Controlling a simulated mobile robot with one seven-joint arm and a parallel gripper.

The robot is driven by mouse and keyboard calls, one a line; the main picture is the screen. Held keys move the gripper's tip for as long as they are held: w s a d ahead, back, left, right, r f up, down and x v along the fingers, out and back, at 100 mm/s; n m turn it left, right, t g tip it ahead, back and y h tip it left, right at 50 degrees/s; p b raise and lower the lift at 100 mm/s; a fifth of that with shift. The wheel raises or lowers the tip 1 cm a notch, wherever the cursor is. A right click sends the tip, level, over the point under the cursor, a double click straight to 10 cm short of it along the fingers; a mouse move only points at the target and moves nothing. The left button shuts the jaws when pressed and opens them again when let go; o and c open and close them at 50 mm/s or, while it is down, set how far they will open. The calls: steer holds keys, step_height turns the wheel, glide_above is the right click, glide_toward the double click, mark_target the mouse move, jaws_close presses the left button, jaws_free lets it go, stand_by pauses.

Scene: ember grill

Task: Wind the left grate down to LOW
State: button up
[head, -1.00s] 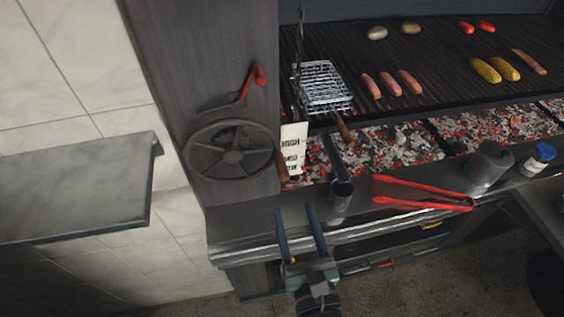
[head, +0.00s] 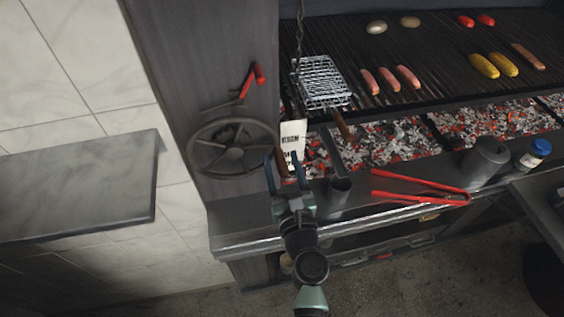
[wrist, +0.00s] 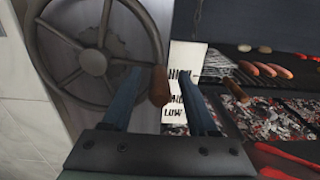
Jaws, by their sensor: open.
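The left grate (head: 348,84) is a dark barred grill hung on a chain, with food lying on it above glowing coals. Its dark spoked handwheel (head: 233,147) is on the grey side pillar, left of the coals. The wheel's brown wooden handle (wrist: 159,86) sticks out at the rim's lower right. A white level card (head: 292,136) stands beside the wheel; LOW is legible at its bottom in the wrist view. My gripper (head: 281,157) is open in front of the wheel's right side. In the wrist view the handle appears between the two fingers, with space on both sides; contact is not visible.
A red-handled lever (head: 251,81) is on the pillar above the wheel. A grey side shelf (head: 80,190) is at left.

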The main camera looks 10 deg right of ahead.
steer(key=shift+c, duration=0.2)
jaws_close()
stand_by(1.1)
